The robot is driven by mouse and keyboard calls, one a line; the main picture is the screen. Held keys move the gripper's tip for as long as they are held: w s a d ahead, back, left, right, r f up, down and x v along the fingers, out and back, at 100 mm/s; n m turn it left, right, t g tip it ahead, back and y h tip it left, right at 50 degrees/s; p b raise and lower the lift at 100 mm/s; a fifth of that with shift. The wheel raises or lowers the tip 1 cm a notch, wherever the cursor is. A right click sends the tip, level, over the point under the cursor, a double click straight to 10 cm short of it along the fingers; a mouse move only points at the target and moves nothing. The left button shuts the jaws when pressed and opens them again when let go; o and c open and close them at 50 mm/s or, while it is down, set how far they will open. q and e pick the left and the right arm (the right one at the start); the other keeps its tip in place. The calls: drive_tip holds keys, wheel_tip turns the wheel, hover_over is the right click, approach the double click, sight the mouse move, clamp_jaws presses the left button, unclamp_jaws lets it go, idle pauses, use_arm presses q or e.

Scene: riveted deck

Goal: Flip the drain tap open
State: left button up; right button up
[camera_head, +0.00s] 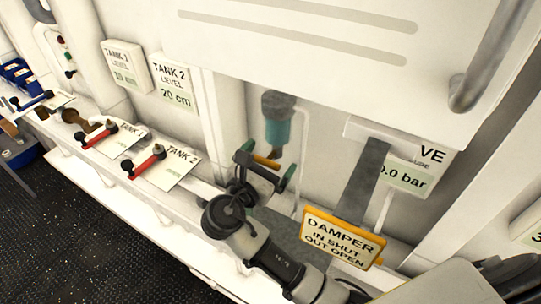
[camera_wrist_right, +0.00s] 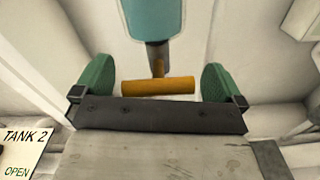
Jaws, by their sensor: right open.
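The drain tap is a short orange handle (camera_head: 266,162) on a grey stem below a teal bowl (camera_head: 278,130) fixed to the white wall. In the right wrist view the orange handle (camera_wrist_right: 158,87) lies crosswise under the teal bowl (camera_wrist_right: 152,18). My right gripper (camera_head: 266,170) is open, with its green finger pads spread. In the right wrist view the handle shows between the two pads (camera_wrist_right: 157,82), with a gap on each side. I cannot tell whether the handle touches the gripper's dark palm bar. My left gripper is not in view.
An orange-framed damper sign (camera_head: 340,238) hangs on a grey upright plate (camera_head: 362,180) right of my right arm. A white panel with a grey bar handle (camera_head: 487,60) overhangs above.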

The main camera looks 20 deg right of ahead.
drive_tip(key=shift+s+a, duration=0.1)
drive_tip(key=shift+a, duration=0.05)
drive_tip(key=shift+s, duration=0.1)
drive_tip(key=shift+c, duration=1)
drive_tip(key=c, duration=0.5)
drive_tip(key=shift+n, duration=0.7)
drive_tip(key=shift+c, duration=0.2)
drive_tip(key=o, duration=0.6)
drive_tip(key=shift+o, duration=0.7)
drive_tip(key=shift+d, duration=0.2)
